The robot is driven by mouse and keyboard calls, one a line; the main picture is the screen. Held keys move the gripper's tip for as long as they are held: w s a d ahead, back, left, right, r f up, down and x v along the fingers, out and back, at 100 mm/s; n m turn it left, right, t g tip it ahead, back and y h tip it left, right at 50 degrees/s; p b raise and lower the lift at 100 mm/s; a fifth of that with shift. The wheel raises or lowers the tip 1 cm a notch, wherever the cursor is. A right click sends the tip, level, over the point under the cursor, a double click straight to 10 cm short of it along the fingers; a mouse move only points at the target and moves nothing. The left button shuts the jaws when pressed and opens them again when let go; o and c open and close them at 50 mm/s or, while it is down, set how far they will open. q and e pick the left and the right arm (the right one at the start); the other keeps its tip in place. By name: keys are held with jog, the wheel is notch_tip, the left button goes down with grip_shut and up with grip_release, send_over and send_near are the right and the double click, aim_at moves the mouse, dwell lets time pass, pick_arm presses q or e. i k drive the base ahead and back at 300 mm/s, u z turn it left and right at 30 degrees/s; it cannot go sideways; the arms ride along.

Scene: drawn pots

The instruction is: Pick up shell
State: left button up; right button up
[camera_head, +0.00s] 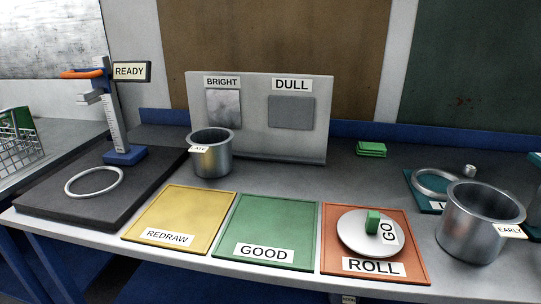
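Nothing in view is labelled as a shell, and I cannot tell which thing the name means. An open metal pot (213,163) stands upright behind the yellow and green mats, with a partly readable tag, perhaps "LATE". A larger open metal pot (472,230) tagged "EARLY" stands at the right. A pale round disc (352,234) with a green block handle and a "GO" tag lies on the orange "ROLL" mat (415,270). Neither of my grippers is in view.
The yellow "REDRAW" mat (180,213) and green "GOOD" mat (268,225) are empty. A "BRIGHT"/"DULL" panel (259,140) stands behind. At left, a gauge stand (118,125) and a ring (94,193) rest on a dark slab. Another ring (415,180) lies at right.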

aim_at(477, 220)
jog(key=z, duration=1.45)
